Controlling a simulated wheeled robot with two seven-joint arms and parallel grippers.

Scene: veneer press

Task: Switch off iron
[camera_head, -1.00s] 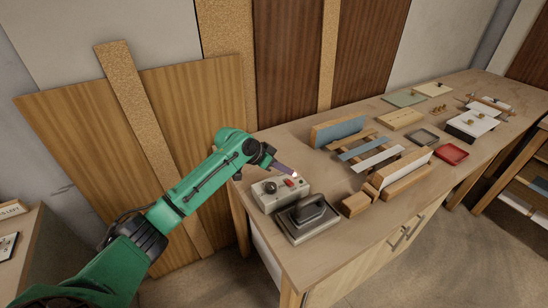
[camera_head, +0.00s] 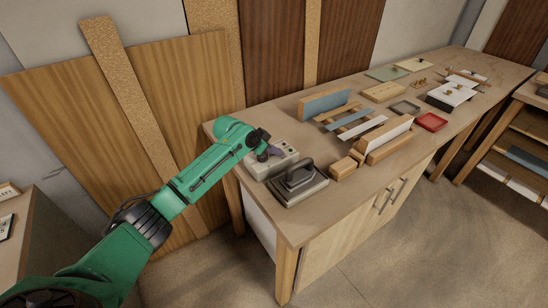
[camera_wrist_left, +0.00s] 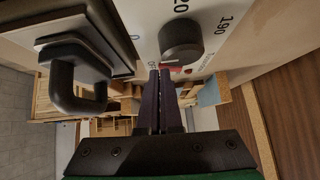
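The iron (camera_head: 299,184) is dark grey with a looped handle and stands on a plate at the table's near left corner. It also shows at the left of the left wrist view (camera_wrist_left: 76,75). A pale control box (camera_head: 284,161) is right behind it. In the left wrist view the box has a round dark knob (camera_wrist_left: 181,40) among printed numbers and a small red part (camera_wrist_left: 173,68) below it. My left gripper (camera_head: 272,152) is over the box; its dark fingers (camera_wrist_left: 160,72) are together, tips close to the red part. I cannot tell if they touch. My right gripper is not in view.
The wooden workbench (camera_head: 345,210) carries a clamp frame with strips (camera_head: 350,125), a wooden block (camera_head: 343,168) right of the iron, and a red tray (camera_head: 431,122). Veneer panels (camera_head: 170,85) lean behind my left arm. The bench front is clear.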

